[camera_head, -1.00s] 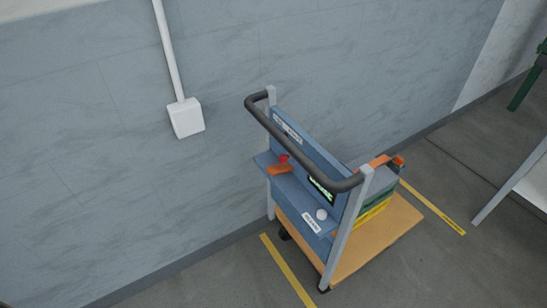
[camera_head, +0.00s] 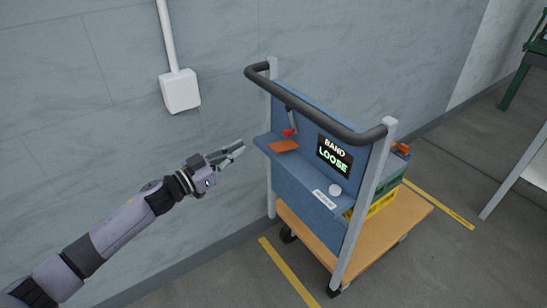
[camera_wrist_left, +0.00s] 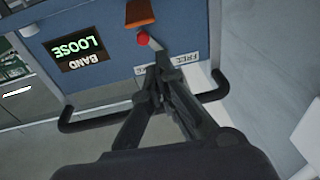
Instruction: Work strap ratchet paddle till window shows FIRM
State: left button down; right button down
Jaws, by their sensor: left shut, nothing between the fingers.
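The display window (camera_head: 334,154) on the cart's blue panel reads BAND LOOSE in the head view; it also shows, upside down, in the left wrist view (camera_wrist_left: 81,49). An orange paddle (camera_head: 284,146) sticks out from the panel, with a red knob (camera_head: 289,132) beside it; both show in the left wrist view, the paddle (camera_wrist_left: 140,13) at the top edge and the knob (camera_wrist_left: 143,39) just below it. My left gripper (camera_head: 240,149) is shut and empty, to the left of the cart and apart from the paddle. My right gripper is not in view.
The cart has a dark push handle (camera_head: 315,110) across its top, grey posts, a white round knob (camera_head: 335,190) and a wooden deck (camera_head: 405,222) bearing green and yellow crates (camera_head: 383,203). A wall with a white box (camera_head: 180,91) stands behind.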

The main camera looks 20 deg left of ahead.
aim_at(271, 144)
pick_arm(q)
jog(key=shift+s+d+r+m+g+h, duration=0.25)
jog(key=shift+d+r+h, duration=0.15)
jog(key=shift+r, duration=0.2)
jog(key=shift+s+d+r+m+g+h, duration=0.3)
jog(key=shift+d+r, duration=0.2)
jog(key=shift+r, duration=0.1)
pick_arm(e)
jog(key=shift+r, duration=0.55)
pick_arm(q)
jog(key=shift+w, duration=0.15)
